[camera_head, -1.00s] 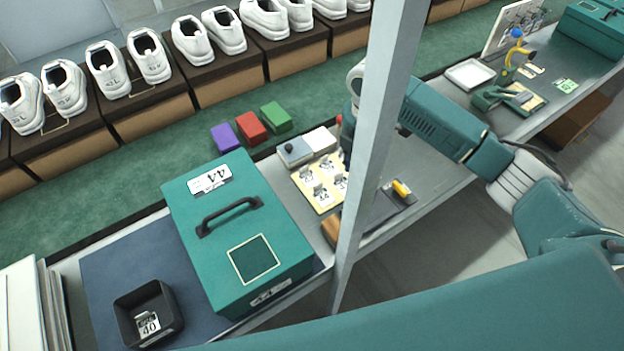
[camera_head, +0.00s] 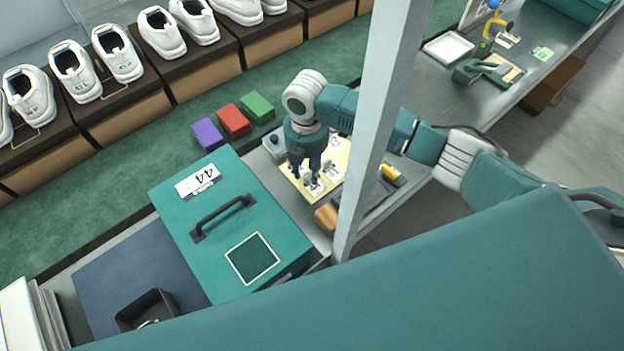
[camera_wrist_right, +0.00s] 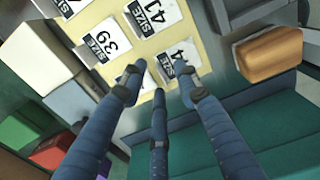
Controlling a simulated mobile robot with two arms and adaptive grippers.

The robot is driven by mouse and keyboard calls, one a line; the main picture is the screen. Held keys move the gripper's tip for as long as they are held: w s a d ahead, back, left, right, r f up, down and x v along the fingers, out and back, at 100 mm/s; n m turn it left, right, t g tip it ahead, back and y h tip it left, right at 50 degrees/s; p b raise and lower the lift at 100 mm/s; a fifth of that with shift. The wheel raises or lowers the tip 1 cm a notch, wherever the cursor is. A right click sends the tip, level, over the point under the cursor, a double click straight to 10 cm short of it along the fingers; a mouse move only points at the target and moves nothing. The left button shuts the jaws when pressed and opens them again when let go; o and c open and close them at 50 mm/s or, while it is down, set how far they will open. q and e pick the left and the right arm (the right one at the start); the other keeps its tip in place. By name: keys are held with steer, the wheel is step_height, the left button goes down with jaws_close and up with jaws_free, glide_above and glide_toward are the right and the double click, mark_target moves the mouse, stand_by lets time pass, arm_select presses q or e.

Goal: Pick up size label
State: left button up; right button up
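White size labels stand on a tan board (camera_head: 338,160). The right wrist view shows labels reading 39 (camera_wrist_right: 108,40) and 41 (camera_wrist_right: 155,15), and one ending in 4 (camera_wrist_right: 181,57), partly covered by a finger. My right gripper (camera_head: 308,178) is over the near part of the board, pointing down. In the right wrist view its three fingers (camera_wrist_right: 158,80) are spread apart, with the tips close to the nearest labels. I see no label held; contact cannot be told. My left gripper is not in view.
A teal box (camera_head: 165,200) with a handle and a 44 label stands left of the board. A black tray (camera_head: 125,318) is at lower left. A grey post (camera_head: 378,110) rises right of the board. Purple (camera_head: 207,134), red (camera_head: 233,121) and green (camera_head: 258,107) blocks lie behind.

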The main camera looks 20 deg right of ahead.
mark_target(308, 179)
steer(key=shift+f, duration=0.55)
steer(key=shift+w, duration=0.1)
steer(key=c, duration=0.7)
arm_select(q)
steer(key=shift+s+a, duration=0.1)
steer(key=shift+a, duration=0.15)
arm_select(e)
jaws_close()
